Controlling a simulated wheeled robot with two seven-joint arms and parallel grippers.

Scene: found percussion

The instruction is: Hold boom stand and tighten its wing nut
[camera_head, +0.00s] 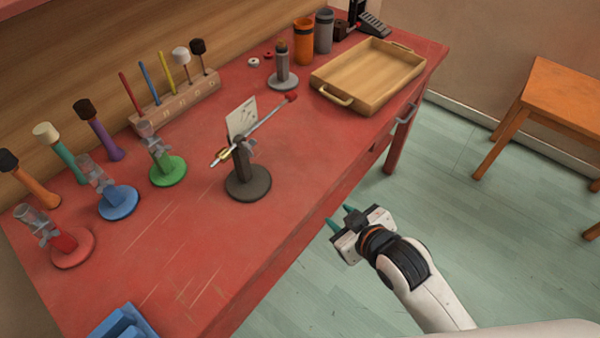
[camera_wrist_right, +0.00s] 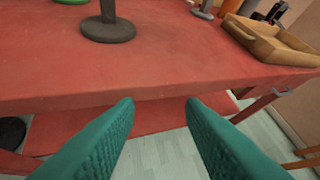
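The boom stand (camera_head: 247,184) stands upright on the red table, with a round dark base and a dark post. A thin grey boom (camera_head: 264,121) with a red tip crosses its top at a slant, with a brass-coloured piece at the low end. A small dark clamp part sits at the post's top; I cannot make out the wing nut clearly. In the right wrist view the stand's base and lower post (camera_wrist_right: 108,28) show at the top left. My right gripper (camera_head: 340,219) is open and empty, off the table's front edge and apart from the stand. My left gripper is not in view.
The red table (camera_head: 190,235) is clear around the stand's front. Red, blue and green clamp stands (camera_head: 168,170) stand to its left. A mallet rack (camera_head: 175,105) is behind. A wooden tray (camera_head: 368,76) and grey stand (camera_head: 283,76) are at the back right. A blue block (camera_head: 122,322) is front left.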

